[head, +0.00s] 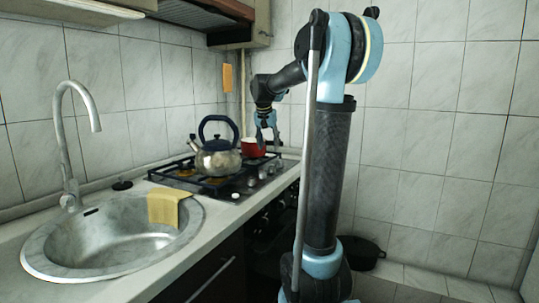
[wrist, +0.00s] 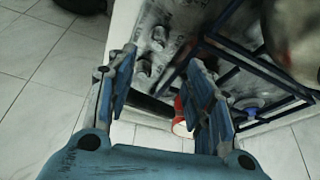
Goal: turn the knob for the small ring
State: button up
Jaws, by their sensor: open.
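The hob (head: 200,184) has dark grates and a row of knobs (head: 262,174) along its front edge. In the wrist view, some silvery knobs (wrist: 140,70) stand on the hob panel near the left finger. Which knob belongs to the small ring cannot be told. My gripper (head: 268,143) is open, pointing down over the hob's far end beside a red pot (head: 250,151). In the wrist view, my gripper (wrist: 163,58) has its fingers apart with no knob between them. The right finger hides part of the red pot (wrist: 179,118) there.
A steel kettle (head: 218,162) with a dark handle stands on the hob, left of the red pot. A sink (head: 95,245) with a yellow cloth (head: 165,208) lies nearer. A dark pot (head: 361,252) stands on the floor by the wall.

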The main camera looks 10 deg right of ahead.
aim_at(272, 169)
notch_tip(272, 169, up, 4)
jog(key=a+m+h, duration=0.1)
jog(key=a+m, duration=0.2)
jog(key=m, duration=0.1)
jog(key=shift+g, duration=0.4)
jog(key=x, duration=1.1)
jog(key=d+x, duration=0.1)
jog(key=x, duration=0.5)
jog(key=shift+s+a+r, duration=0.1)
jog(key=shift+s, duration=0.1)
jog(key=shift+c, duration=0.3)
